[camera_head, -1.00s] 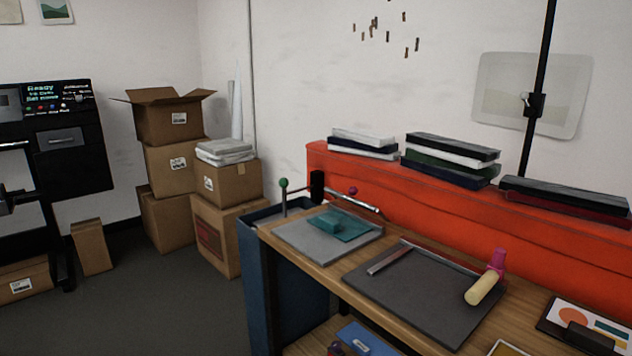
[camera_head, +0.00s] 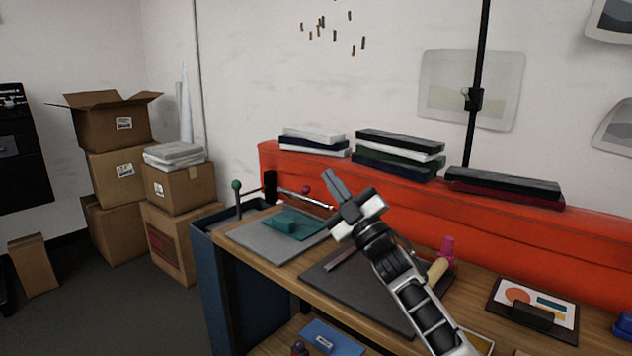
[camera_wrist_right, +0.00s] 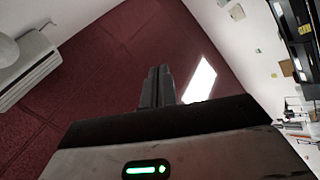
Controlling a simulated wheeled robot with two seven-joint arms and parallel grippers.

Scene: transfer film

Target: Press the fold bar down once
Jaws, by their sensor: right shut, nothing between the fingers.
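My right gripper (camera_head: 332,178) is shut and empty, held up over the bench, pointing up and left. It looks just right of the metal bar's end in the picture; no contact can be made out. Its shut fingers show in the right wrist view (camera_wrist_right: 158,88). My left gripper is not in view.
A teal cloth with a block (camera_head: 293,223) lies on the grey plate. A cream roller (camera_head: 437,269) with a pink part is behind my right arm. Stacked films (camera_head: 400,150) sit on the red ledge (camera_head: 410,205). Boxes stand at left.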

